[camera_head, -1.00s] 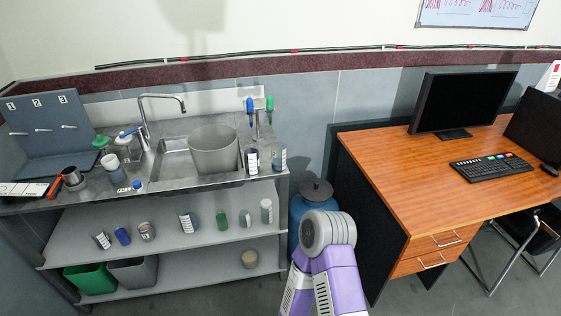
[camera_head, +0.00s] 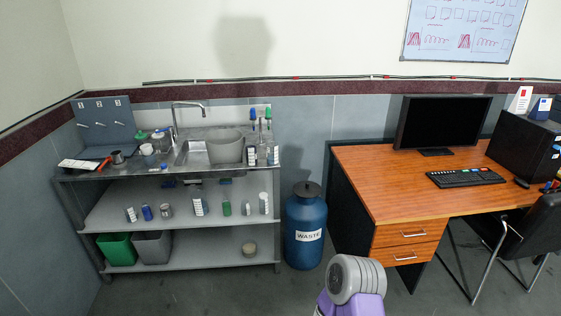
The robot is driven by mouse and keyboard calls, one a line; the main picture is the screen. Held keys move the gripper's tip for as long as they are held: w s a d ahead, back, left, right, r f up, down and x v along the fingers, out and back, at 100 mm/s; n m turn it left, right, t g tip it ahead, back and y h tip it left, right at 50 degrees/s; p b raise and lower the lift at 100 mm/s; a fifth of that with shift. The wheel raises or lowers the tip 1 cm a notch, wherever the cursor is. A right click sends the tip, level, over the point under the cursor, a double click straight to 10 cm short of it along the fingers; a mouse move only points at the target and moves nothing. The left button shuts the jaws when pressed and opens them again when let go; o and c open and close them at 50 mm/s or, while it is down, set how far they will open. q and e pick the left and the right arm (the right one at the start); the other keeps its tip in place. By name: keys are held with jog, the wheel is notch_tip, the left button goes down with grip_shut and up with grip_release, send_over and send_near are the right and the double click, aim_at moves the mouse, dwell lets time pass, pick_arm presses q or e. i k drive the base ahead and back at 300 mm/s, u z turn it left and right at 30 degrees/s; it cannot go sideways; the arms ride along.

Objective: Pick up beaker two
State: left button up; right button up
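The steel sink bench (camera_head: 190,172) stands on the left, with several small vessels on its top. I cannot tell which one is beaker two. A pale cup-like vessel (camera_head: 147,150) sits near the sink's left side, and a dark small pot (camera_head: 117,157) sits left of it. A blue-grey panel (camera_head: 104,121) with labels that look like 1, 2 and 3 stands behind them. One of my purple-and-grey arm links shows at the bottom middle. Neither gripper shows.
A blue WASTE drum (camera_head: 306,218) stands right of the bench, beside the wooden desk (camera_head: 400,184). Shelves below hold several bottles. Green (camera_head: 117,249) and grey (camera_head: 152,247) bins sit on the lowest shelf.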

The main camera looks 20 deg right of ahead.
aim_at(272, 153)
jog(key=z, duration=0.75)
jog(key=i, duration=0.8)
jog(key=z, duration=0.5)
jog(key=i, duration=1.1)
jog(key=u, duration=0.65)
